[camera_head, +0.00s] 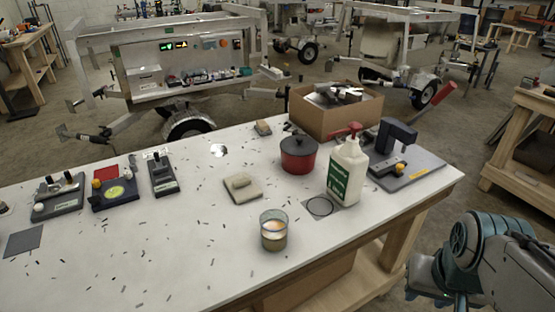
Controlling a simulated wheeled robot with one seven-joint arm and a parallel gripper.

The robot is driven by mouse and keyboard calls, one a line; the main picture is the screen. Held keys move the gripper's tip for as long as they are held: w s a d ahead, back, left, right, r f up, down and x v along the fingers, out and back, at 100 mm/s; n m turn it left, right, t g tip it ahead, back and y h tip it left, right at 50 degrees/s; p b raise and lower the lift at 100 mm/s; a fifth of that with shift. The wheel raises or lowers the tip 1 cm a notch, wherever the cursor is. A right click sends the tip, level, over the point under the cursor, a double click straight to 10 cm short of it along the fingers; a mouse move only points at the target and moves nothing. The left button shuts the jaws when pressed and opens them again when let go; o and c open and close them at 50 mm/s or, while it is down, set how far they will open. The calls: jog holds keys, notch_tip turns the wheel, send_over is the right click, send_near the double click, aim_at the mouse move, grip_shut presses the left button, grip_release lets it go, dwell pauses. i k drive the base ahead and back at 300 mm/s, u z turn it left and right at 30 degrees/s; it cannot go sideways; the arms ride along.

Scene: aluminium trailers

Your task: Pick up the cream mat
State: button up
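The cream mat (254,195) is a small, flat, roughly square pad lying on the white worktable, left of the middle of its right half. Part of my arm shows at the lower right, beyond the table's right edge and well apart from the mat. My gripper's fingers are not visible.
A glass candle (273,231) stands in front of the mat, and a red lidded pot (298,156) behind it to the right. A white pump bottle (346,172) and cardboard box (334,117) are farther right. The tabletop left of the mat is mostly clear, with scattered small dark bits.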

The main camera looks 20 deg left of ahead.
aim_at(242, 186)
jog(key=u, duration=0.6)
jog(key=i, duration=0.8)
jog(key=u, duration=0.95)
